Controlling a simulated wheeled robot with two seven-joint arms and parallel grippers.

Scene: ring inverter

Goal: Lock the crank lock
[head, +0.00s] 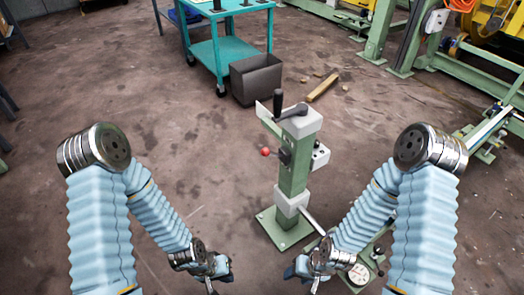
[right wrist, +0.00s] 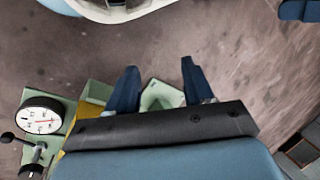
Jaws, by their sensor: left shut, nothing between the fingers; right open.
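A green post (head: 293,170) stands upright on a square green base plate (head: 284,231). Its grey head carries a crank with a black upright handle (head: 278,103). A lever with a red ball knob (head: 265,152) sticks out to the left below the head, and a bare metal lever (head: 313,222) slants down to the right from a low collar. I cannot tell which part is the crank lock. My left gripper (head: 211,284) is shut and empty, low and left of the post. My right gripper (head: 303,273) is open near the base; its spread fingers (right wrist: 160,85) show in the right wrist view, apart from the post.
A round dial gauge (head: 359,274) on a green stand is close to the right of my right gripper; the gauge also shows in the right wrist view (right wrist: 40,116). A dark bin (head: 256,80) and a teal cart (head: 229,47) stand behind. Floor left of the post is clear.

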